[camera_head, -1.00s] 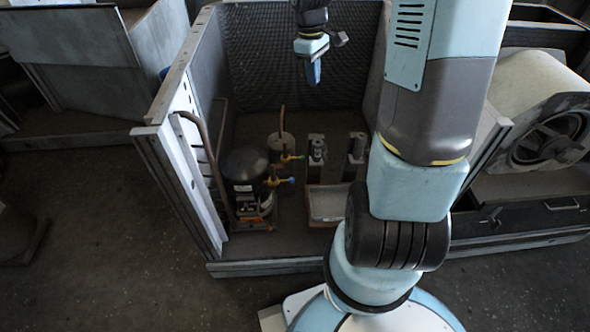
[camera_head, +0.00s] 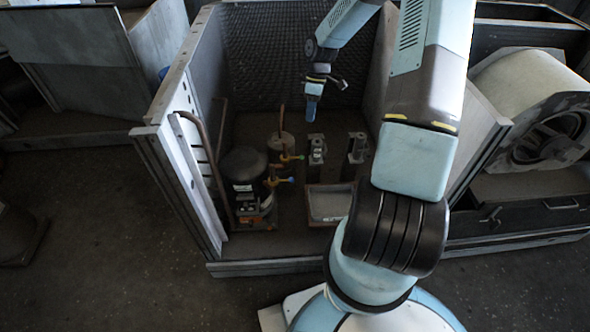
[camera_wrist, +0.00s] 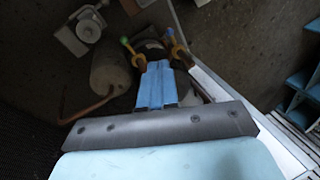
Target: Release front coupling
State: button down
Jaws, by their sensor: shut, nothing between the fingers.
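Two small yellow fittings with coloured ends stand out from the piping beside a black compressor (camera_head: 243,172). I cannot tell for sure which is the front coupling. My gripper (camera_head: 311,112) points down with blue fingers closed, empty, above and behind the fittings and apart from them. In the wrist view its fingers (camera_wrist: 156,85) partly cover the compressor area.
A grey cylinder (camera_head: 281,146) with an upright copper pipe stands behind the fittings. Two metal blocks (camera_head: 317,148) (camera_head: 356,147) and a shallow tray (camera_head: 330,205) lie to the right. The housing walls (camera_head: 172,110) enclose the left, back and right sides.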

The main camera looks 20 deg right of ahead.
aim_at(286, 180)
notch_tip(286, 180, down, 13)
jog(key=w+n+y, duration=0.2)
jog(key=y, duration=0.1)
jog(key=shift+y, duration=0.4)
jog(key=shift+a, duration=0.1)
jog(key=s+a+f, duration=0.5)
jog(key=a+f, duration=0.1)
jog(key=f, duration=0.3)
jog(key=shift+s+a, duration=0.35)
jog(key=shift+d, duration=0.1)
